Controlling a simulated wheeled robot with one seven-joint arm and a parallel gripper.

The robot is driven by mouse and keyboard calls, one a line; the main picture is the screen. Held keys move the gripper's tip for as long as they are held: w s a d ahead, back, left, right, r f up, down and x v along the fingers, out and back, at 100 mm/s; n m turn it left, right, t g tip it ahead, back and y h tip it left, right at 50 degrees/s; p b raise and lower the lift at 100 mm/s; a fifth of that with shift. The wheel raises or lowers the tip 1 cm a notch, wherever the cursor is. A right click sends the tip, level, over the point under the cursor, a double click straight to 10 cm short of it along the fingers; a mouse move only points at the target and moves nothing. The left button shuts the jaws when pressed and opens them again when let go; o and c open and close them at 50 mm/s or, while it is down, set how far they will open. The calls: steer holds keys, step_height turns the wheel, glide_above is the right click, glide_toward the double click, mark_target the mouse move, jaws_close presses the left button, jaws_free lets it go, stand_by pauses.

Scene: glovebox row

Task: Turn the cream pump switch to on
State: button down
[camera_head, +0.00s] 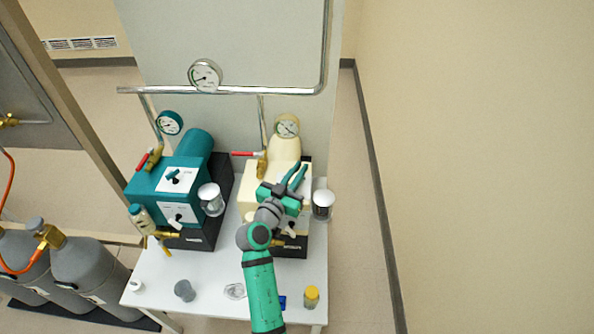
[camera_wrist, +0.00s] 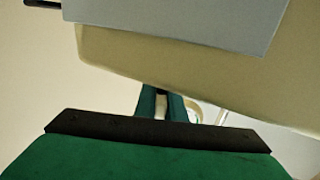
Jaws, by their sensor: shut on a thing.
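The cream pump (camera_head: 252,180) stands on its black base at the right of the white table, with a rounded motor and a gauge behind it. My gripper (camera_head: 298,174) is over the pump's top and covers its panel and switch in the head view. In the wrist view, the two green fingers (camera_wrist: 163,100) are close together with a small pale piece between them, seemingly the switch knob. Which way the switch points is hidden. A large cream surface (camera_wrist: 190,65) with a grey panel fills the upper part of the wrist view.
A teal pump (camera_head: 145,183) stands to the left. A jar with a white lid (camera_head: 211,197) is between the pumps, and another jar (camera_head: 323,205) is right of the cream pump. A yellow-capped bottle (camera_head: 311,296) and small cups stand along the table's front. Gas cylinders (camera_head: 88,268) stand lower left.

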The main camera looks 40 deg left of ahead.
steer(key=shift+d+m+h, duration=0.15)
steer(key=shift+m+h, duration=0.55)
steer(key=shift+h, duration=0.4)
steer(key=shift+d, duration=0.15)
steer(key=c, duration=1.8)
jaws_free()
steer(key=shift+w, duration=0.1)
steer(key=shift+c, duration=0.2)
steer(key=s, duration=0.9)
steer(key=shift+s, duration=0.3)
steer(key=shift+s+d+h, duration=0.15)
steer(key=shift+s+h, duration=0.15)
steer(key=shift+s, duration=0.35)
steer(key=shift+w, duration=0.1)
